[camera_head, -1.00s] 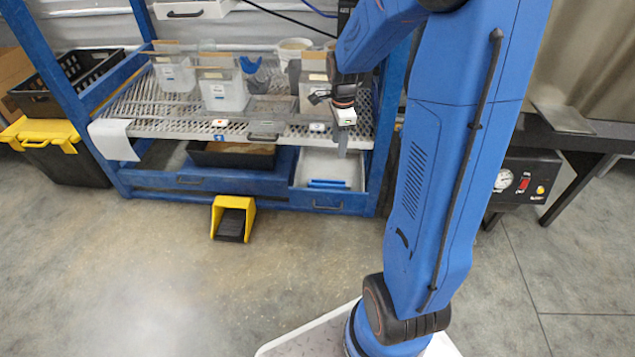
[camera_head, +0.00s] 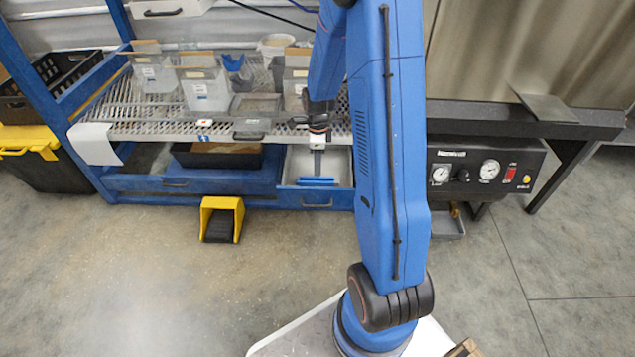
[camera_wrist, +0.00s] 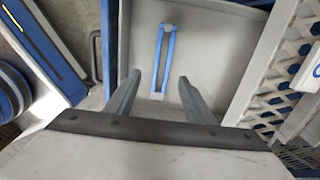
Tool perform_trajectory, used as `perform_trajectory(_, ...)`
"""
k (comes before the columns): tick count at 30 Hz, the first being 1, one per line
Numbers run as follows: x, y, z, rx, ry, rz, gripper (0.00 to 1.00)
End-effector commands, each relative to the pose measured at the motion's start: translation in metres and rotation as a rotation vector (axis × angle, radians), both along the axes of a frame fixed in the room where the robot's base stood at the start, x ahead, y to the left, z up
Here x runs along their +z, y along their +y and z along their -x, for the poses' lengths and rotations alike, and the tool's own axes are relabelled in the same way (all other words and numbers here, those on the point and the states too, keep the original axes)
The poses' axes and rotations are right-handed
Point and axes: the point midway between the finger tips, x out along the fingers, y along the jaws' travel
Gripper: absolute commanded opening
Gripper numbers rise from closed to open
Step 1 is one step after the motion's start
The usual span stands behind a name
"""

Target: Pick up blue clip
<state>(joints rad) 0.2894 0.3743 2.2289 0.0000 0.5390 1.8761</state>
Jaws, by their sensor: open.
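A long blue clip (camera_wrist: 157,62) lies on the pale floor of an open drawer (camera_wrist: 215,45) in the wrist view. In the head view the blue clip (camera_head: 318,182) shows near the front of that drawer (camera_head: 331,203), in the rack's lower right part. My gripper (camera_wrist: 158,82) is open, and its two grey fingers stand on either side of the clip's near end in the picture. Nothing is between them at their own height as far as I can tell. In the head view my gripper (camera_head: 317,166) points down over the drawer, just above the clip.
The perforated rack shelf (camera_head: 120,122) with clear bins overhangs the drawer. A black tray (camera_head: 216,155) sits left of the drawer. A yellow pedal (camera_head: 221,219) stands on the floor. A black control box (camera_head: 480,170) is on the right.

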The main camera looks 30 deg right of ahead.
Motion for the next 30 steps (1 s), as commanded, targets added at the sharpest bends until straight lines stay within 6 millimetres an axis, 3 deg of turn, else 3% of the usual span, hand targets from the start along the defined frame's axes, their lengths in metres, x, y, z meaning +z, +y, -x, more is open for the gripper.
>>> perform_trajectory(4,-0.02,0.0,0.0,0.0,0.001,-0.001,0.48)
perform_trajectory(14,-0.035,0.0,-0.001,0.001,0.0,0.0,0.48)
perform_trajectory(24,-0.075,-0.001,-0.003,0.001,0.002,0.0,0.48)
perform_trajectory(30,-0.082,-0.001,-0.004,0.001,-0.001,0.0,0.48)
